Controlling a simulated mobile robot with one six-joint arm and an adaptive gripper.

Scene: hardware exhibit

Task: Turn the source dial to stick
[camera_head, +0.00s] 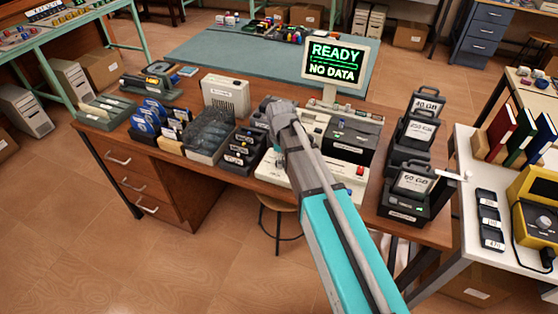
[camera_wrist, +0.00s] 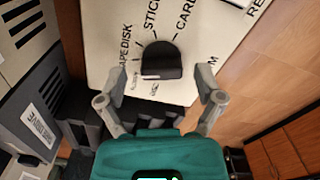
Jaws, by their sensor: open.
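The source dial (camera_wrist: 161,58) is a black knob on a cream panel (camera_wrist: 108,22) in the wrist view. The words DISK, STICK and CARD are printed around its far side, with parts of other labels at the left and right. A pale mark shows on the knob's near edge; I cannot tell for certain which label the dial points to. My gripper (camera_wrist: 161,76) is open, with one finger on each side of the knob and visible gaps between. In the head view my arm covers the dial, and my fingertips are hard to make out.
A monitor (camera_head: 334,62) on the desk reads "READY NO DATA". A dark drive unit (camera_head: 352,137) stands right of my arm, and several labelled black cartridges (camera_head: 414,182) are further right. Trays of disks (camera_head: 150,117) and a beige speaker-like box (camera_head: 226,92) stand at the left.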

